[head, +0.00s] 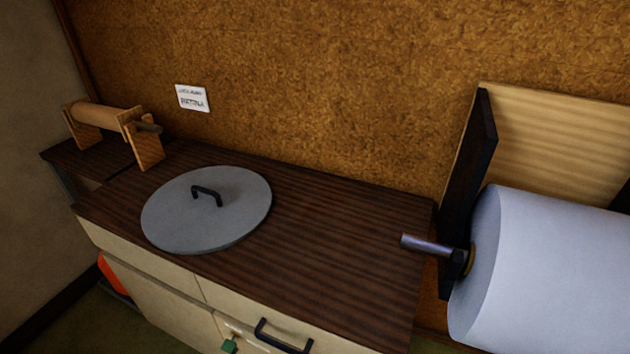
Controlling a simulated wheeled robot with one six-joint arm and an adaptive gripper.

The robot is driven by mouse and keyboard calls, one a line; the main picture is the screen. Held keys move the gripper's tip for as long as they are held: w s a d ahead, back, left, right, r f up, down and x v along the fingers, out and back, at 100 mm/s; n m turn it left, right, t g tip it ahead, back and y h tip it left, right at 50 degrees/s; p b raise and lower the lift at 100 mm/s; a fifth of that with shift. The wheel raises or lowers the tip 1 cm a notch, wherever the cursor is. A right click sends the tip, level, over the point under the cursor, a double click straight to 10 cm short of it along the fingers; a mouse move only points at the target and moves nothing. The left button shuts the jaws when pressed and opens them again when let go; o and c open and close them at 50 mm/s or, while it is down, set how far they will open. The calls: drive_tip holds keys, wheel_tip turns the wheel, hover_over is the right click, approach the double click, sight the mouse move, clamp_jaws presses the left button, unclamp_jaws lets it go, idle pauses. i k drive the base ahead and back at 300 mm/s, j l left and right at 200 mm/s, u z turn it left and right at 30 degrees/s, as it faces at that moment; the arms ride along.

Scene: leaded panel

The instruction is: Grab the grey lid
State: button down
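The grey lid (165,215) is a flat round disc. It lies on the dark wood top of a low cabinet, left of the picture's middle. A black arched handle (207,194) stands up from its centre. Nothing covers the lid. Whether anything is under it cannot be seen. My gripper does not show in the head view.
The cabinet top (340,235) is clear right of the lid. A wooden roller stand (110,122) stands at the back left. A large white roll (550,265) with a protruding metal rod (425,245) is at the right. A drawer handle (283,338) juts from the cabinet front.

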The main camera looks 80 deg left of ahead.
sight(207, 210)
drive_tip(key=u, duration=3.3)
drive_tip(key=j, duration=0.3)
drive_tip(key=i+j+z, duration=0.1)
drive_tip(key=j, duration=0.25)
drive_tip(key=i+j+z, duration=0.1)
drive_tip(key=i+j, duration=0.35)
drive_tip(key=i+j+z, duration=0.1)
drive_tip(key=i+j, duration=0.3)
drive_tip(key=j, duration=0.2)
